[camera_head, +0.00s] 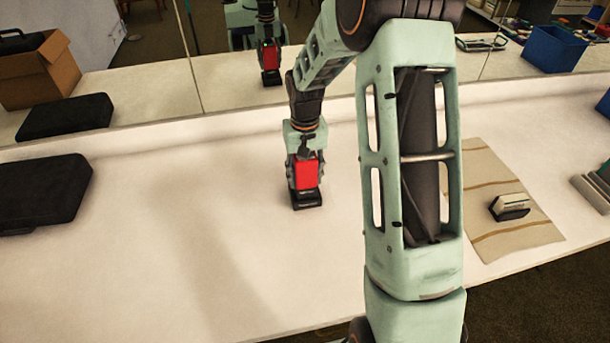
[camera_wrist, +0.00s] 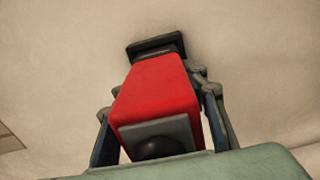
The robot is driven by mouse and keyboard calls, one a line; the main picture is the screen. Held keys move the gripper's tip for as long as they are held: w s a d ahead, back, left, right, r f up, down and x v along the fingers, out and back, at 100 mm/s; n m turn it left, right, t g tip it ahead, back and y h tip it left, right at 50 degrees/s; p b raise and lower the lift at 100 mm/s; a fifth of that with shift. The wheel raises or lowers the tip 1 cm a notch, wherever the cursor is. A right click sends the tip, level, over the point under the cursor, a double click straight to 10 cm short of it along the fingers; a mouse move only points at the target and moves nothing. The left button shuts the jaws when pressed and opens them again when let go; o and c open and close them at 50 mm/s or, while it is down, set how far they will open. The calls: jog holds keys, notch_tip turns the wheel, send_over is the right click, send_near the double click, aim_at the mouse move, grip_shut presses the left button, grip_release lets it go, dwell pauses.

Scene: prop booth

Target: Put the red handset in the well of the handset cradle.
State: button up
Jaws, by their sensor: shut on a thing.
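The red handset (camera_head: 308,174) is upright in my gripper (camera_head: 306,181), which is shut on its sides. In the wrist view the handset (camera_wrist: 155,90) shows a grey end with a dark round knob, between the fingers of my gripper (camera_wrist: 160,103). A black block that looks like the handset cradle (camera_head: 307,200) is on the white counter directly under the handset; it also shows past the handset's far end in the wrist view (camera_wrist: 152,46). The handset hides the well, so I cannot tell whether its lower end is inside or just above.
A black case (camera_head: 42,192) lies at the left. A striped beige mat (camera_head: 483,185) at the right bears a small pale-and-black item (camera_head: 510,206). A mirror (camera_head: 235,100) runs along the back and repeats the scene.

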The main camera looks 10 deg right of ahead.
jog(key=shift+f, duration=0.1)
jog(key=shift+f+b, duration=0.45)
dwell(0.4)
jog(key=o, duration=1.7)
jog(key=shift+c, duration=0.2)
notch_tip(320, 180, up, 7)
jog(key=p, duration=0.4)
jog(key=shift+p, duration=0.35)
